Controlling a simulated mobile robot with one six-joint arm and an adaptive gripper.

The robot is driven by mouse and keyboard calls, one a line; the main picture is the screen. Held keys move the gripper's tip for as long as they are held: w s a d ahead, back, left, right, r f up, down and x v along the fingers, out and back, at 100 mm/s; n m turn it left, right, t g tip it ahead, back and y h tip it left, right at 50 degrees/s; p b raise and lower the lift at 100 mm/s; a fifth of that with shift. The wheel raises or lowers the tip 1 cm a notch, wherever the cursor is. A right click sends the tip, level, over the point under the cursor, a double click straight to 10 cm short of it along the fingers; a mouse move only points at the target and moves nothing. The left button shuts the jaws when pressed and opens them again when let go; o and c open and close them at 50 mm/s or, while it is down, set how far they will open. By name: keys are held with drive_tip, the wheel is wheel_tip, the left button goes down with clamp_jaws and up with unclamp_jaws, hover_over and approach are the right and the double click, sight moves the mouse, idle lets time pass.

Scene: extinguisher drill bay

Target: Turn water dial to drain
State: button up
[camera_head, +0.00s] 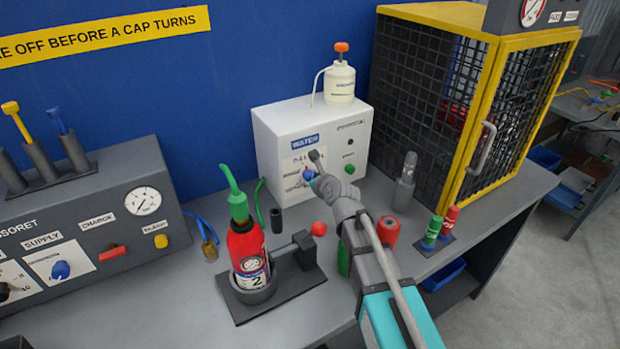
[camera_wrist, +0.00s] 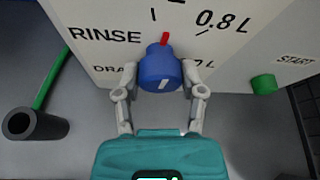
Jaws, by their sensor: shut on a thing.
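The white water box (camera_head: 283,130) stands against the blue wall, labelled WATER. Its blue dial (camera_wrist: 158,70) is on the front face; in the head view my gripper (camera_head: 313,170) largely hides it. In the wrist view my gripper (camera_wrist: 158,92) has a finger on each side of the dial and is shut on it. The dial's red pointer (camera_wrist: 165,39) points up and slightly right, between the RINSE label (camera_wrist: 103,36) and the 0.8 L label (camera_wrist: 222,21). The DRAIN label (camera_wrist: 113,69) is at lower left, partly hidden by the dial and a finger.
A green START button (camera_wrist: 264,84) is right of the dial. A dark tube (camera_wrist: 36,125) stands at left with a green hose nearby. A red extinguisher (camera_head: 246,246) sits in a holder in front of the box. A yellow-framed cage (camera_head: 486,110) stands at right.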

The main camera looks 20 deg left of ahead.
drive_tip(key=shift+s+f+n+t+h+b, duration=0.1)
drive_tip(key=shift+n+t+h+b, duration=0.6)
drive_tip(key=shift+n+t, duration=0.85)
drive_tip(key=shift+n+g, duration=0.35)
drive_tip(key=shift+n, duration=0.1)
drive_tip(key=o, duration=1)
drive_tip(key=shift+d, duration=0.1)
drive_tip(key=shift+o, duration=0.7)
